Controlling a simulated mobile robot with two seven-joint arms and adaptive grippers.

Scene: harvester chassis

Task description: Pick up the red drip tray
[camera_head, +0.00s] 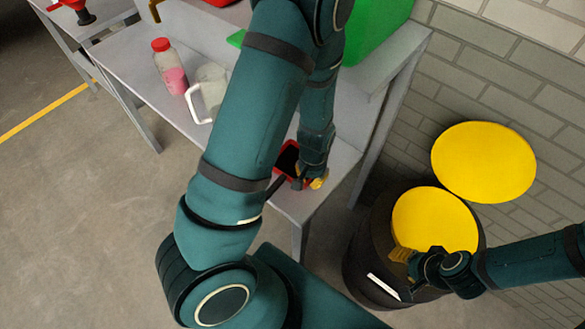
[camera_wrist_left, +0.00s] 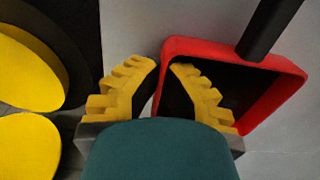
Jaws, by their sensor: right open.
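The red drip tray (camera_head: 281,173) is a shallow red tray with a dark inside, at the near right end of the grey bench, partly hidden by my left arm. In the left wrist view the tray (camera_wrist_left: 292,88) fills the upper right. My left gripper (camera_wrist_left: 166,68) has one yellow finger outside the tray's side wall and one inside it. Its fingertips are close against the wall and look shut on it. My left gripper also shows in the head view (camera_head: 311,181). My right gripper (camera_head: 400,256) is open and empty in front of the dark barrel.
A dark bar (camera_wrist_left: 268,30) reaches over the tray's edge. A pink bottle with a red cap (camera_head: 170,68) and a clear jug (camera_head: 209,92) stand on the bench. The black barrel (camera_head: 362,250) with a yellow top is at right, by the brick wall.

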